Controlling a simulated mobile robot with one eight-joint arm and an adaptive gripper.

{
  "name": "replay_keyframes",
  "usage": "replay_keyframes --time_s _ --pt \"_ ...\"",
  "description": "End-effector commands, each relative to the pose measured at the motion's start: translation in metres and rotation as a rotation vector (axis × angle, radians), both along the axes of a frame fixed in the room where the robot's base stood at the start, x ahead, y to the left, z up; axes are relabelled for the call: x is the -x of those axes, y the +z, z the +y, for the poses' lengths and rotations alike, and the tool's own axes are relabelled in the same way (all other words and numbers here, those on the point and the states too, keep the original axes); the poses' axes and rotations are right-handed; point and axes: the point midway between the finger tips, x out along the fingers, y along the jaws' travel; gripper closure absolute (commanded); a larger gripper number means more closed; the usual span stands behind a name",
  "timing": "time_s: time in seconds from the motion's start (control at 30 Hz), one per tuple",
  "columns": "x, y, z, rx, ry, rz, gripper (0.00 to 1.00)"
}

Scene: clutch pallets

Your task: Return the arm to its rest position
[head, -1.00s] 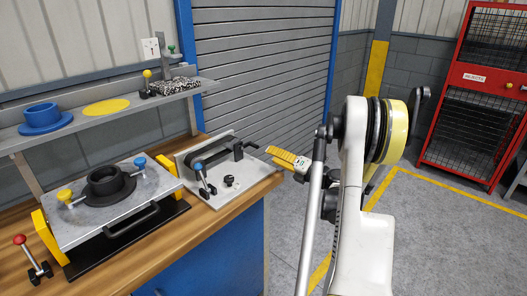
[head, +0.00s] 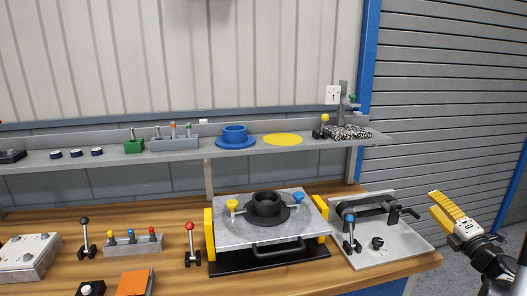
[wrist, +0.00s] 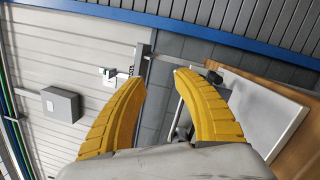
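My gripper (head: 436,211) is at the right of the head view, in the air beside the right end of the workbench, past the grey plate with the black lever. In the wrist view its two yellow fingers (wrist: 160,78) stand apart with nothing between them. My arm runs from the gripper down to the lower right corner of the head view, and most of it is out of view.
The workbench (head: 345,280) holds a pallet fixture (head: 225,236) with a black hub, a grey plate (head: 405,250) with a lever, and several coloured-knob tools. A shelf (head: 330,147) runs above it. A roller shutter (head: 450,100) stands behind my gripper.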

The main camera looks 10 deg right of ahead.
Motion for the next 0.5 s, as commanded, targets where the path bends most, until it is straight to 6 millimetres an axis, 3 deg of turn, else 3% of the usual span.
replay_keyframes --time_s 0.03,0.1,0.23,0.37,0.5 --pt "-0.01 0.033 0.018 -0.081 -0.027 -0.041 0.64" --pt "-0.018 0.074 0.035 -0.226 -0.084 -0.098 0.64" --pt "-0.017 0.12 0.071 -0.527 -0.185 -0.154 0.64" --pt "0.0 0.129 0.116 -0.85 -0.279 -0.144 0.64" --pt "0.035 0.101 0.179 -1.196 -0.383 -0.046 0.64"
